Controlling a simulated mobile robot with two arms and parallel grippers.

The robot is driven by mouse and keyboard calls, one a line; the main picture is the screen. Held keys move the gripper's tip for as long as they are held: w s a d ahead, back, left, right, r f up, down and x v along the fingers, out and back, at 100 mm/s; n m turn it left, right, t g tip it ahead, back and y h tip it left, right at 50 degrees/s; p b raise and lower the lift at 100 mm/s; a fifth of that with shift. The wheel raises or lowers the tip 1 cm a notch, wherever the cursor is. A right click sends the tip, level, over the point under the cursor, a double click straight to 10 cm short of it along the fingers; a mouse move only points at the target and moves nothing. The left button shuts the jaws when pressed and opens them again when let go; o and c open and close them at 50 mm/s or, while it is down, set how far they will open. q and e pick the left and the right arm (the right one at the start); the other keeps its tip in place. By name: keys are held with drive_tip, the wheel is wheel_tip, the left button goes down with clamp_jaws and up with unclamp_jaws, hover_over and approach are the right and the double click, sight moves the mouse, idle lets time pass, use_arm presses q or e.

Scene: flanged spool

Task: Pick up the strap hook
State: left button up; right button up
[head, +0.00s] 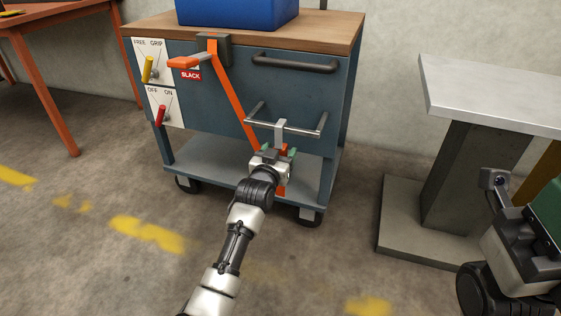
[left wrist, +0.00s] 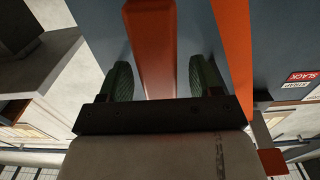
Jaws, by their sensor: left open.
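The strap hook shows in the head view as a grey hook (head: 280,130) at the bar handle on the cart front, with an orange part below it (head: 281,190), mostly hidden by my left gripper. My left gripper (head: 277,153) is open there. In the left wrist view an orange bar (left wrist: 152,45), which looks like the hook's grip, stands between the two green fingers (left wrist: 160,78), with gaps on both sides. The orange strap (head: 232,95) runs from a grey bracket down to the hook area. Part of my right gripper (head: 547,212) is at the right edge; its fingertips are not clear.
The blue cart (head: 220,110) carries a blue bin (head: 235,12) and has a fixed bar handle (head: 300,130), an upper handle (head: 295,64), an orange lever (head: 190,62) and a switch panel (head: 160,80). A grey pedestal table (head: 490,95) stands right. The floor in front is clear.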

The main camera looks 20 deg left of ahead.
use_arm(q)
drive_tip(key=shift+w, duration=0.3)
drive_tip(key=shift+c, duration=0.2)
drive_tip(key=c, duration=0.9)
drive_tip(key=shift+c, duration=0.7)
drive_tip(key=shift+r, duration=0.15)
